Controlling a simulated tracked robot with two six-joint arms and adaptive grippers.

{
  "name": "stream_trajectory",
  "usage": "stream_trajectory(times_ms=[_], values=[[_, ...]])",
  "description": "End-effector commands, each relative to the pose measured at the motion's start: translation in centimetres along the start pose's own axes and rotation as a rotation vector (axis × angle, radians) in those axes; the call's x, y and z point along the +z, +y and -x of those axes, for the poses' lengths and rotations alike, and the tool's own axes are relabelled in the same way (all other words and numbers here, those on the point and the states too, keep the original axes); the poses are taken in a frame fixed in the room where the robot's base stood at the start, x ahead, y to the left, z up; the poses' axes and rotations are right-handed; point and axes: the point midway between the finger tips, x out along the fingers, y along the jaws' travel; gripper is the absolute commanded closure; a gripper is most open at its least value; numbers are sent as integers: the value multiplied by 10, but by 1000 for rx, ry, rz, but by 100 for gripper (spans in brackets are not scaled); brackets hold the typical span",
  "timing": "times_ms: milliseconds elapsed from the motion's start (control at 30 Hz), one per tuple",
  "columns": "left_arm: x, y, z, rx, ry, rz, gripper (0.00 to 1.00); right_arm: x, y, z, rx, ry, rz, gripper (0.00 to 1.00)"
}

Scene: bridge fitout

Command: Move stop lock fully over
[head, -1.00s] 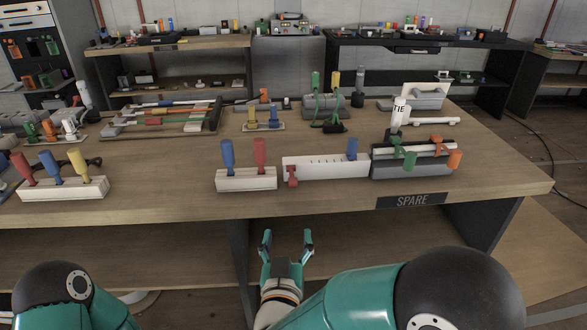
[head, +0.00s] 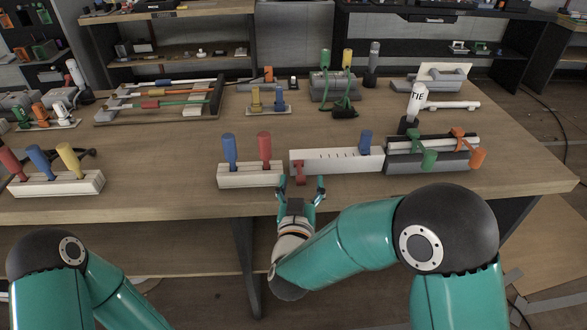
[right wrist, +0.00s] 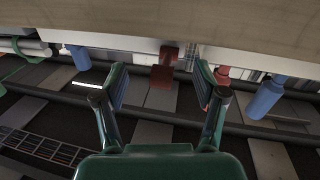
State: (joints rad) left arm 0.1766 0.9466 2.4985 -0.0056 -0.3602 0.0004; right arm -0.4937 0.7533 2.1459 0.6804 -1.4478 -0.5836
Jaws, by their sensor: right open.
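The stop lock looks to be the small red piece (head: 299,173) at the lower left of a white block with tick marks (head: 335,160). A blue handle (head: 365,141) stands at the block's right end. My right gripper (head: 300,190) is open and empty at the table's front edge, just short of the red piece. In the right wrist view the red piece (right wrist: 163,74) shows between the spread fingertips (right wrist: 161,82), with a gap on both sides. I cannot tell how deep it lies between them. My left gripper is out of view; only its arm shows.
Left of the white block is a base (head: 250,175) with blue and red levers. Right of it is a grey unit (head: 430,158) with green and orange handles. A three-lever base (head: 57,183) stands at the far left.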

Motion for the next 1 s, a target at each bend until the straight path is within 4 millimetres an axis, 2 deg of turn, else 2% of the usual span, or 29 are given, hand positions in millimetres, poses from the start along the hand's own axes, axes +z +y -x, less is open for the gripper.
stream_trajectory(times_ms=[433,467,800,1000], values=[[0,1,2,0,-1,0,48,0,-5,-4,-13,1,0,29],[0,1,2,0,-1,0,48,0,-6,-4,-14,1,0,32],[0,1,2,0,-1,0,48,0,-8,-4,-17,1,0,89],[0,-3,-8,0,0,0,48,4,-8,-5,-16,17,-3,91]])
